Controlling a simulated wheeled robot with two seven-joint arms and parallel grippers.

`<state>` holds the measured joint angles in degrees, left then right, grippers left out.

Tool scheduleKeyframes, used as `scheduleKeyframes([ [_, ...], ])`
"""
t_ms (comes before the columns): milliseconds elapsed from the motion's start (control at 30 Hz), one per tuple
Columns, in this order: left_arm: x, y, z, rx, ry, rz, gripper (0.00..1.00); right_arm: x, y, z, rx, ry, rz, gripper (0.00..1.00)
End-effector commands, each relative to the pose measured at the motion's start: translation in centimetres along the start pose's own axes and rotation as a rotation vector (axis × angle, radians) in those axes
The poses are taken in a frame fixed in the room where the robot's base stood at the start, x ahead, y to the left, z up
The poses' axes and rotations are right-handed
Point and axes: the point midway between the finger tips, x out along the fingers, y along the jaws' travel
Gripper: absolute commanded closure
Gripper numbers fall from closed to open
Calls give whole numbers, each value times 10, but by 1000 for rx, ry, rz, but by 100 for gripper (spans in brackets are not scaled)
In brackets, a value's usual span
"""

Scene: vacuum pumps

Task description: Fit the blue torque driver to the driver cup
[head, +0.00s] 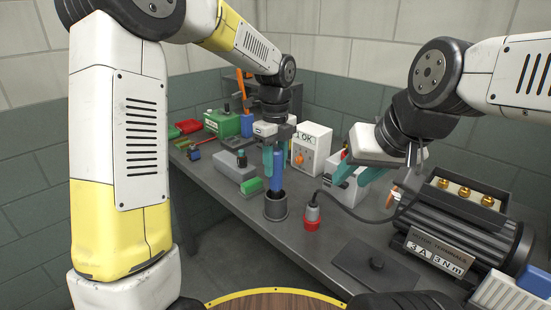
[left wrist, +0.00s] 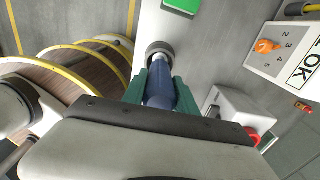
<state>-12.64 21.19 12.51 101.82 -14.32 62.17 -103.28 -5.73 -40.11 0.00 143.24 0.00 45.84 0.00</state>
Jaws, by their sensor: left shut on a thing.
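The blue torque driver (head: 277,172) is upright in my left gripper (head: 274,160), whose teal fingers are closed on it. Its lower end is at the mouth of the grey driver cup (head: 276,207) on the bench. I cannot tell how deep it reaches. In the left wrist view the driver (left wrist: 160,92) lies between the teal fingers and points at the round dark cup (left wrist: 158,50), its tip lined up with the opening. My right gripper (head: 350,186) is to the right, its teal fingers apart and nothing seen between them.
A red and grey plug (head: 312,218) with a cable stands right of the cup. The pump motor (head: 455,235) with its terminal box is at right. A white tester (head: 311,146) with an orange dial stands behind. A dark plate (head: 372,267) lies in front.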

Motion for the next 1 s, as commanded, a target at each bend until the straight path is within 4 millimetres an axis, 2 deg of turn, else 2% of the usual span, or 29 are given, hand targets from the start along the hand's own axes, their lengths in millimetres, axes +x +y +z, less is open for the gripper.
scheduleKeyframes([
  [100,1,0,0,0,0,-1,100,0,0,0,0,0,0,64],
  [133,1,0,0,0,0,-1,60,0,0,0,0,0,0,64],
  [233,1,0,0,0,0,-1,40,0,0,0,0,0,0,64],
  [600,-3,0,0,0,-1,-1,40,0,0,0,0,0,0,64],
  [1000,-64,-1,0,-1,0,-3,40,0,0,0,0,0,0,64],
])
